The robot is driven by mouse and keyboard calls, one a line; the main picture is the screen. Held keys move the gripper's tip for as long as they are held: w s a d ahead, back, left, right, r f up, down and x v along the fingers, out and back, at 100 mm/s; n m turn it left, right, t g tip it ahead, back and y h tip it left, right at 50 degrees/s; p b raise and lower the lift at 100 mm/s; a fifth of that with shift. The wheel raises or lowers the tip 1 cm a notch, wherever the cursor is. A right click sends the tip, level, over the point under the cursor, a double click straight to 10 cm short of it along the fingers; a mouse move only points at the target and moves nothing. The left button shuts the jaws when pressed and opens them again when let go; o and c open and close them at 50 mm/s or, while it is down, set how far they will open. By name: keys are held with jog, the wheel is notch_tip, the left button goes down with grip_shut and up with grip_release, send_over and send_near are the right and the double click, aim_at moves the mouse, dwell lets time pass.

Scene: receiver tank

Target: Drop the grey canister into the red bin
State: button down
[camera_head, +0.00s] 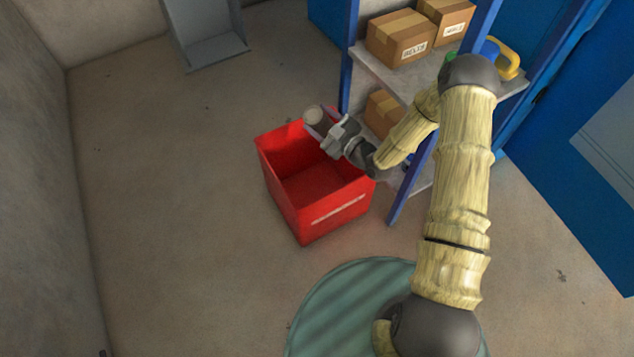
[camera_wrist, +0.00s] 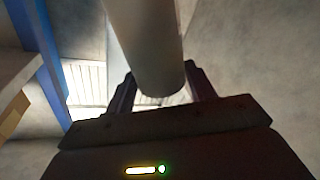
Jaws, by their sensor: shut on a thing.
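The grey canister (camera_head: 315,119) is held in my gripper (camera_head: 327,128), above the far rim of the red bin and near its far right corner. In the wrist view the canister (camera_wrist: 148,50) stands between the two dark fingers of my gripper (camera_wrist: 158,90). The red bin (camera_head: 318,213) stands open-topped on the floor, and the part of its inside that shows looks empty. My gripper and arm hide part of its far right corner.
A blue-framed shelf (camera_head: 376,75) with cardboard boxes (camera_head: 401,37) stands right behind the bin, close to my arm. A yellow-handled thing (camera_head: 507,58) sits on the shelf. A grey chute-like thing (camera_head: 207,35) stands at the back wall. The floor left of the bin is clear.

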jog(key=shift+f+b, duration=2.2)
jog(key=shift+f, duration=0.75)
jog(key=c, duration=0.5)
grip_release()
jog(key=shift+o, duration=0.3)
jog(key=p+v, duration=0.5)
jog(key=v, duration=1.2)
jog(key=shift+d, duration=0.2)
